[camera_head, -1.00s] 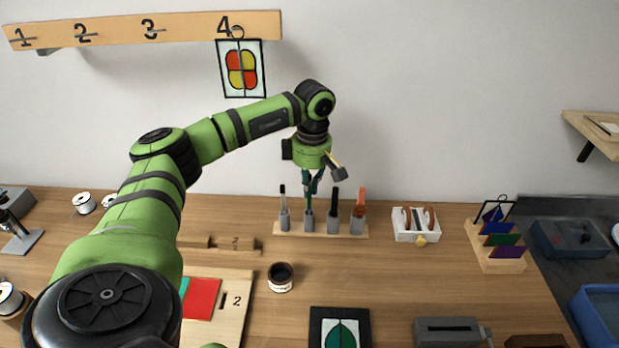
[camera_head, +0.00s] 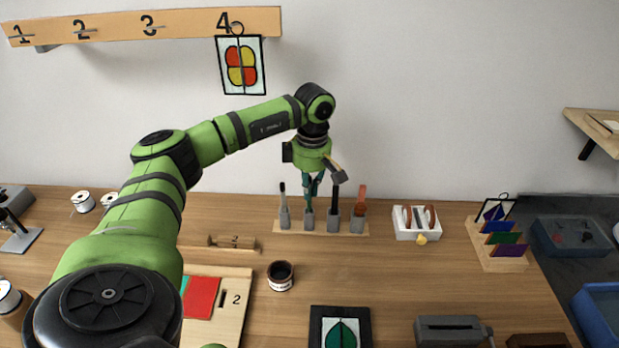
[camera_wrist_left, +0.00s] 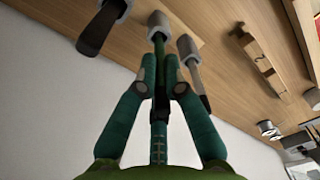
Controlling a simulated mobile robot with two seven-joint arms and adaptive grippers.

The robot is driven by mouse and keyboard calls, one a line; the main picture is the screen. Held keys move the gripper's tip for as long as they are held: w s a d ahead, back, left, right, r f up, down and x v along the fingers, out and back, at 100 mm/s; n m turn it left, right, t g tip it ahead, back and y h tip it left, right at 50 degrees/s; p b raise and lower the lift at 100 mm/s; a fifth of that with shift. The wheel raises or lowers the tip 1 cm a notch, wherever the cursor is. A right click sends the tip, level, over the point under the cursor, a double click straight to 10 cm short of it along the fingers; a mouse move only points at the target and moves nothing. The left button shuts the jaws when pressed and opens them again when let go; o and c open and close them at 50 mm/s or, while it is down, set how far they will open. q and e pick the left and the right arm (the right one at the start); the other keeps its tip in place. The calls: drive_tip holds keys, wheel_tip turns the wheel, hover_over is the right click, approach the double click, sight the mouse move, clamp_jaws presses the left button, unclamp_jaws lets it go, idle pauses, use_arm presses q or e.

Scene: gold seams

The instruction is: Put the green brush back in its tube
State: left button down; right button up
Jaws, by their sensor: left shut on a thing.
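The green brush (camera_wrist_left: 159,50) is upright, held between the fingers of my left gripper (camera_head: 310,196). In the left wrist view my left gripper (camera_wrist_left: 161,88) is shut on it. The brush's lower end is inside the mouth of its grey tube (camera_head: 308,221), second from the left in the rack; the tube also shows in the left wrist view (camera_wrist_left: 158,22). How deep the brush sits is hidden in the tube. In the head view the fingers cover most of the brush, just above the tube. My right gripper is not in view.

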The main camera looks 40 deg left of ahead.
use_arm(q)
drive_tip(key=shift+f+b, duration=0.75)
drive_tip(key=shift+f, duration=0.4)
idle(0.4)
drive_tip(key=c, duration=1.3)
unclamp_jaws()
drive_tip(key=shift+o, duration=0.2)
drive_tip(key=o, duration=0.5)
drive_tip(key=shift+c, duration=0.2)
drive_tip(key=shift+r, duration=0.15)
drive_tip(key=shift+r+p, duration=2.8)
drive_tip(key=shift+r, duration=0.6)
